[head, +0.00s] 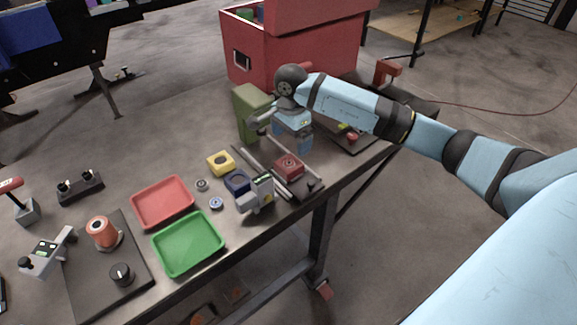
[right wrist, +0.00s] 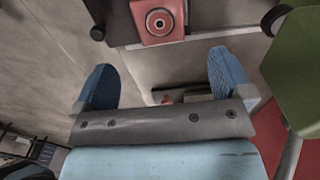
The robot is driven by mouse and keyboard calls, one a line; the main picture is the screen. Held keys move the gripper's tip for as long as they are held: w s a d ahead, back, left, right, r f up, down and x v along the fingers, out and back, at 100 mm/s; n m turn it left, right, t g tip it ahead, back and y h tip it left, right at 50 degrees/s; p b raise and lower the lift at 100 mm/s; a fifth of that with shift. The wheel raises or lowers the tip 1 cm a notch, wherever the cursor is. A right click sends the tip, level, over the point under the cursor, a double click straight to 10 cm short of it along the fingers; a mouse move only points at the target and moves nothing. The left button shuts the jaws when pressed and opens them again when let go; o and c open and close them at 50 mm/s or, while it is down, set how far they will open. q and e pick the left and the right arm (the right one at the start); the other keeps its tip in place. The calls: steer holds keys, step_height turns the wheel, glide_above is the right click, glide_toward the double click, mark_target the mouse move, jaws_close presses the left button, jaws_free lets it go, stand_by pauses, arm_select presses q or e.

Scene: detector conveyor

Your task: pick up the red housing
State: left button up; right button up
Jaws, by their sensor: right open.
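The red housing (head: 288,166) is a small red block with a round hole in its top. It sits on the dark conveyor rails near the right end of the bench. In the right wrist view the red housing (right wrist: 158,20) shows at the top, beyond the fingertips. My right gripper (head: 284,135) is above the bench, just behind the housing in the head view. Its blue fingers (right wrist: 163,78) are wide apart with nothing between them, and they do not touch the housing. My left gripper is not in view.
A yellow housing (head: 221,163) and a blue housing (head: 237,182) stand left of the conveyor. A grey device (head: 259,194) stands at its front. A green box (head: 250,112) is close to my right gripper. Red (head: 162,223) and green trays (head: 188,266) lie further left.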

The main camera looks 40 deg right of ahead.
glide_above(291, 161)
step_height(291, 161, down, 4)
steer(key=shift+s+a+f, duration=0.1)
steer(key=shift+s+a, duration=0.05)
step_height(291, 161, down, 4)
steer(key=shift+f+p, duration=0.15)
steer(key=shift+p, duration=0.95)
steer(key=shift+f, duration=0.4)
steer(key=shift+c, duration=0.2)
steer(key=c, duration=1.1)
steer(key=shift+r, duration=0.1)
steer(key=shift+c, duration=0.5)
